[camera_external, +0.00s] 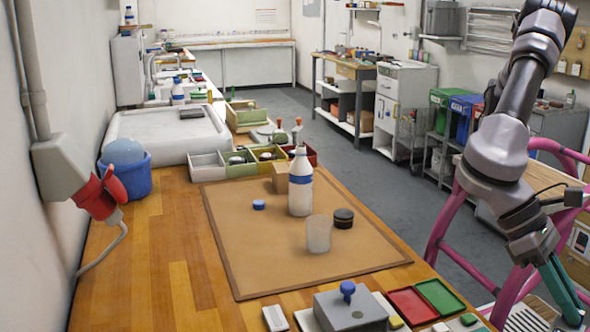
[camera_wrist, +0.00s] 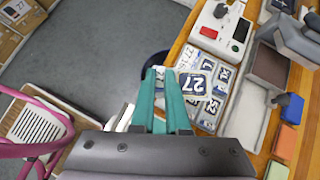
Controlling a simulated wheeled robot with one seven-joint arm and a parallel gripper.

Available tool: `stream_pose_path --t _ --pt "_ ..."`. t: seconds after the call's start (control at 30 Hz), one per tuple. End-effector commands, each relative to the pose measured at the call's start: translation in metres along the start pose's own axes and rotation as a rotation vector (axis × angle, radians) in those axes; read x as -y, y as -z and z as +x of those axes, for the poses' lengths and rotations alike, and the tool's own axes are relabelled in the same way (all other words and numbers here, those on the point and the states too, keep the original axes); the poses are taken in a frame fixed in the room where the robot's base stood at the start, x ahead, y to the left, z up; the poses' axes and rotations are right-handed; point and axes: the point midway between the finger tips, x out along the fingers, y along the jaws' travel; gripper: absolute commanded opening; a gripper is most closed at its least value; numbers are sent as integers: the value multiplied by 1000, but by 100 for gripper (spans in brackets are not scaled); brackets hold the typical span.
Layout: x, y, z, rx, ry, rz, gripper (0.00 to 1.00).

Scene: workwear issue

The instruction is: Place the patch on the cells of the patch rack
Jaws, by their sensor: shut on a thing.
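In the wrist view the patch shows just right of the fingertips, face up to the camera. Beyond it is the patch rack (camera_wrist: 233,70), its cells holding several numbered patches. The held patch covers part of the rack; which cells are empty I cannot tell. In the external view my gripper (camera_external: 572,305) is at the lower right corner, pointing down. The held patch and rack cannot be made out there.
In the external view, a bottle (camera_external: 300,185) and a cup (camera_external: 318,234) stand on a brown mat (camera_external: 255,265). A pink rail (camera_external: 445,225) is near my arm.

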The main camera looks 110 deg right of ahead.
Motion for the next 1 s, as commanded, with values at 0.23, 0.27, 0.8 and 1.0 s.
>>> stream_pose_path --t 0.23,0.27,0.8,1.0 --pt "0 29 28 0 1 2 0" --pt "0 31 31 0 1 3 0" --pt "0 66 66 0 2 2 0" --pt "1 77 77 1 3 2 0"
